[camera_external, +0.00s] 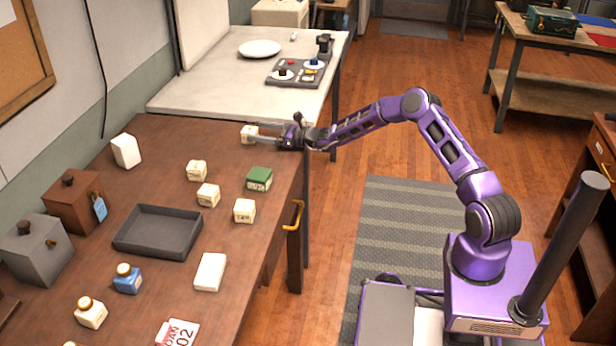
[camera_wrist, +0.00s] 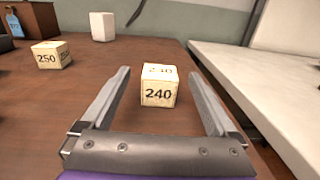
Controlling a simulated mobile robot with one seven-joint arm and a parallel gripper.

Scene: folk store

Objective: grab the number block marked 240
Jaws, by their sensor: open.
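The number block marked 240 (camera_wrist: 158,93) is a cream cube on the brown table, with 240 on its front face and its top. In the wrist view it stands between the two fingers of my gripper (camera_wrist: 160,86), with a gap showing on each side. My gripper is open and low over the table. In the external view the block (camera_external: 248,134) is at the table's far right corner, at the fingertips of my gripper (camera_external: 258,134); its markings are too small to read there.
A cream block marked 250 (camera_wrist: 51,56) stands to the left. Other cream blocks, such as one near the front (camera_external: 244,211), and a green block (camera_external: 259,179) stand on the table. A grey tray (camera_external: 158,232) lies further left. A pale counter (camera_wrist: 270,92) adjoins on the right.

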